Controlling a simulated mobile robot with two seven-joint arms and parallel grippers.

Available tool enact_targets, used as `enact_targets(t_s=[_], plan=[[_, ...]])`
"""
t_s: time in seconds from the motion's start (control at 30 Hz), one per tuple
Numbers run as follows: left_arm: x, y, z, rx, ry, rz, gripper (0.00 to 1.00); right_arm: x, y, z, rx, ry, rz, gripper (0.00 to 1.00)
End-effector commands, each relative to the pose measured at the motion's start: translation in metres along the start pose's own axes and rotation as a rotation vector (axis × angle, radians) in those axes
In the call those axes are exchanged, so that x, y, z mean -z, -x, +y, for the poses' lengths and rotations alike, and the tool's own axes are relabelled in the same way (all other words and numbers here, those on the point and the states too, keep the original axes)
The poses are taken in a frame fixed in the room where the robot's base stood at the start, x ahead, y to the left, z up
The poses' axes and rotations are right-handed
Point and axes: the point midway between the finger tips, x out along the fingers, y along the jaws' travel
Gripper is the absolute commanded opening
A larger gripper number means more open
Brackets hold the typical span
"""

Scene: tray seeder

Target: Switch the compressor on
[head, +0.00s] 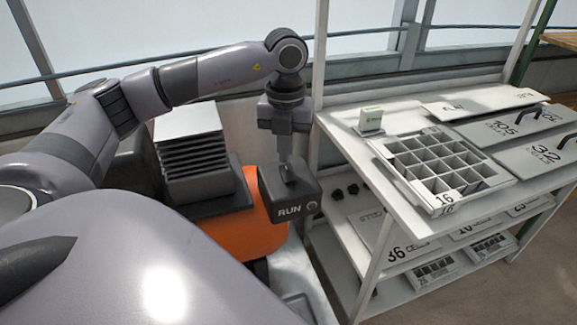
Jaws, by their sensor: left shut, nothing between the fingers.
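The compressor has an orange tank (227,222) and a dark finned block (192,158) on top, at the left of the head view. A dark switch box (296,211) marked RUN, with a small round symbol beside the word, sits at its right end. My left gripper (291,174) points down over the top of this box. It is shut and empty, its tips at or just above the box top; I cannot tell whether they touch. The gripper hides part of the box top, so the switch's position is unclear. My right gripper is out of view.
A white bench (350,137) stands close to the right of my left arm. A lower shelf holds more plates (378,233) and dark knobs.

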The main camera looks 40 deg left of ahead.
Motion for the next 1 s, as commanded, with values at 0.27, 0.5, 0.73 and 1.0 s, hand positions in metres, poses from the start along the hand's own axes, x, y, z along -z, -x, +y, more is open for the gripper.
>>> enact_targets(t_s=[0.27, 0.5, 0.73, 1.0], plan=[[0.000, -0.002, 0.000, 0.000, 0.000, 0.000, 0.00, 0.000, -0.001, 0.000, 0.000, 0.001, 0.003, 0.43], [0.000, -0.006, 0.000, 0.000, 0.000, 0.000, 0.00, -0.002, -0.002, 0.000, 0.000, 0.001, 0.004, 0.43], [0.000, -0.009, 0.000, 0.000, 0.000, 0.000, 0.00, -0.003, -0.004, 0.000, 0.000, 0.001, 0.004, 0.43], [0.000, -0.013, 0.000, 0.000, 0.000, 0.000, 0.00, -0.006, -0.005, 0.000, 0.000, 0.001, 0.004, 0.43]])
